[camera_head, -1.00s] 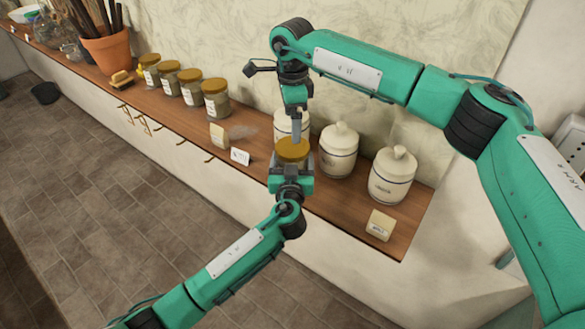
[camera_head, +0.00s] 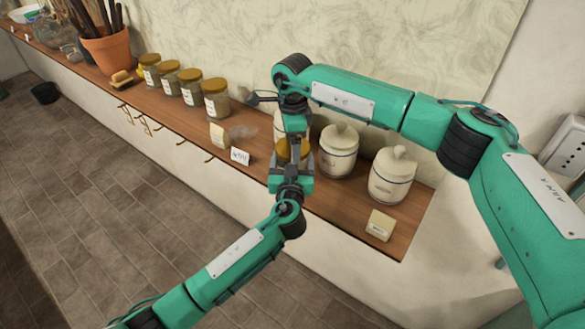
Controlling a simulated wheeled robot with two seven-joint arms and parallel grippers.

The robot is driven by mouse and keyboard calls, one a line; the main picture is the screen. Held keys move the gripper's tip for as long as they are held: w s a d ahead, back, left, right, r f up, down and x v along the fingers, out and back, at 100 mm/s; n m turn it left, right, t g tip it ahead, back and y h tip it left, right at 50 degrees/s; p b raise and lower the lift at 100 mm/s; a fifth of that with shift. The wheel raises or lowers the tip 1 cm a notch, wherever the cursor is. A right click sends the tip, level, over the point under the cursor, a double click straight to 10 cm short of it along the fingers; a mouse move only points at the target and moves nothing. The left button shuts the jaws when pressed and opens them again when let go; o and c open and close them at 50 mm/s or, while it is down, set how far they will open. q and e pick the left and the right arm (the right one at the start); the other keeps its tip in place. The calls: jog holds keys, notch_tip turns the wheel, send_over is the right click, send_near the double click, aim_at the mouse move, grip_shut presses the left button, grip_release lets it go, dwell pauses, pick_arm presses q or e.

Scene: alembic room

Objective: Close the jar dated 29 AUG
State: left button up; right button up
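A jar with a mustard-yellow lid (camera_head: 283,153) is near the counter's front edge; its body is mostly hidden by my grippers, and no date can be read on it. My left gripper (camera_head: 291,172) comes from below, with its fingers on either side of the jar's body, and appears shut on it. My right gripper (camera_head: 294,148) points down from above, its fingers at the lid and covering its middle. Whether its fingers are closed on the lid cannot be told. Several similar lidded jars (camera_head: 191,88) stand in a row to the left, their labels too small to read.
White lidded canisters (camera_head: 338,150) stand close to the right of the jar, one partly behind my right gripper. A small card (camera_head: 240,157), a pale block (camera_head: 219,135) and another block (camera_head: 380,225) are on the wooden counter (camera_head: 330,208). A terracotta pot (camera_head: 107,50) stands far left.

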jog(key=shift+c, duration=1.4)
jog(key=m, duration=0.3)
jog(key=shift+m, duration=0.3)
jog(key=m, duration=0.4)
jog(key=o, duration=1)
jog(key=shift+r, duration=2.25)
jog(key=shift+c, duration=1.1)
jog(key=shift+r+n, duration=1.6)
jog(key=shift+r, duration=0.2)
